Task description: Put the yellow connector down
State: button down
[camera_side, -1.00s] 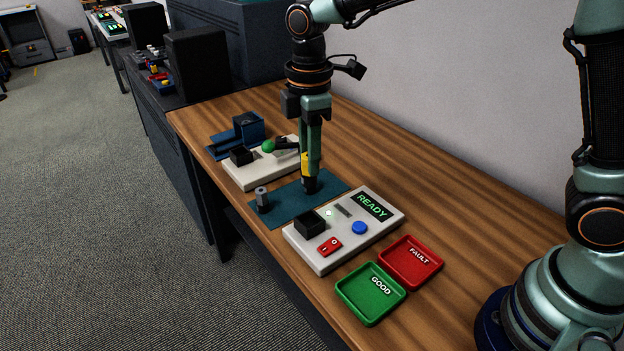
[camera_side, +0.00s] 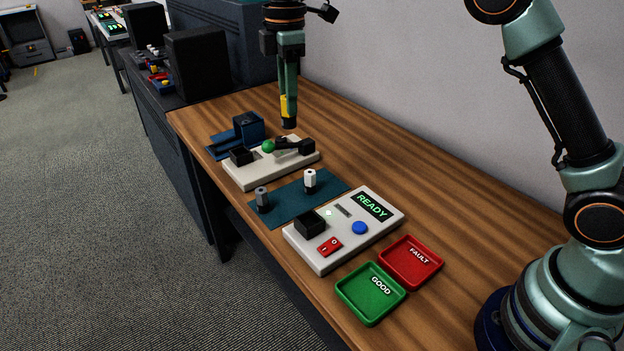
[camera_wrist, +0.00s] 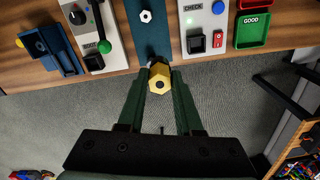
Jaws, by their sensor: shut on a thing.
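The yellow connector (camera_side: 285,106), with a dark lower end, is held upright in my gripper (camera_side: 289,112). In the side view it hangs in the air over the back part of the bench, appearing above the beige station with the green knob. In the wrist view the yellow connector (camera_wrist: 160,80) sits between the two green fingertips (camera_wrist: 160,86). A white hexagonal piece (camera_side: 310,180) and a grey one (camera_side: 262,198) stand upright on the dark teal mat (camera_side: 287,207), apart from my gripper.
The beige station (camera_side: 245,180) has a black lever with a green knob (camera_side: 268,146). A dark blue stand (camera_side: 250,126) is behind it. Nearer are the READY box (camera_side: 325,262), green GOOD tray (camera_side: 345,297) and red FAULT tray (camera_side: 405,284).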

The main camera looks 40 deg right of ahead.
jog(key=w+f, duration=0.1)
jog(key=f, duration=0.6)
jog(key=d+f, duration=0.1)
jog(key=f, duration=0.6)
jog(key=w+f, duration=0.1)
jog(key=f, duration=0.6)
jog(key=shift+w+d+f, duration=0.15)
jog(key=shift+w, duration=0.15)
jog(key=c, duration=0.6)
grip_release()
jog(key=shift+f, duration=0.15)
